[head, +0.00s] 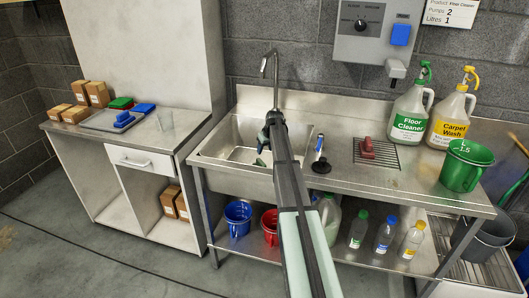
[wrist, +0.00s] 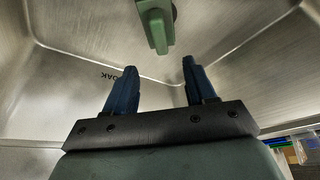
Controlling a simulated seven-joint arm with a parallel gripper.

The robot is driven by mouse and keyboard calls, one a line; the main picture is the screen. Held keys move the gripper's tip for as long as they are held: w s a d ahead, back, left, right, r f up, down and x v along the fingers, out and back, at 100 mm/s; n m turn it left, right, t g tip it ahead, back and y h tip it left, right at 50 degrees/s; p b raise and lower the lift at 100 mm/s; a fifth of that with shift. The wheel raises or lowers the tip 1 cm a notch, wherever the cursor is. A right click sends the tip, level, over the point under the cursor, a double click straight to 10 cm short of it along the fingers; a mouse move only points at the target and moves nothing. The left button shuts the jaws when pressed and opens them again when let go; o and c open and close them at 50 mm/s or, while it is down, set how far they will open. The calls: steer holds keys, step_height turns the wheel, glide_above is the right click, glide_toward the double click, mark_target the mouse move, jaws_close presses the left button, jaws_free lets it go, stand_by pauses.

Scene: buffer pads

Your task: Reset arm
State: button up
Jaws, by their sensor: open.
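My arm reaches over the steel sink (head: 215,147) in the head view, with my gripper (head: 263,138) above the basin. The arm hides part of the sink and gripper. In the wrist view, my gripper (wrist: 160,88) shows two dark blue fingers set wide apart, with nothing between them. Beyond the fingertips is a green block-like piece (wrist: 157,32) with a dark round part. I cannot tell what it is or whether it is attached to anything. Dark lettering, partly hidden by a finger, shows on the basin surface.
A tall tap (head: 270,62) rises behind the sink. On the counter right of it are a blue-and-white upright item (head: 319,145), a red item (head: 367,147) on a drain grid, large cleaner bottles (head: 408,113) and a green bucket (head: 466,167). A cabinet (head: 140,185) with boxes stands left.

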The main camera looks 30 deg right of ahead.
stand_by(0.5)
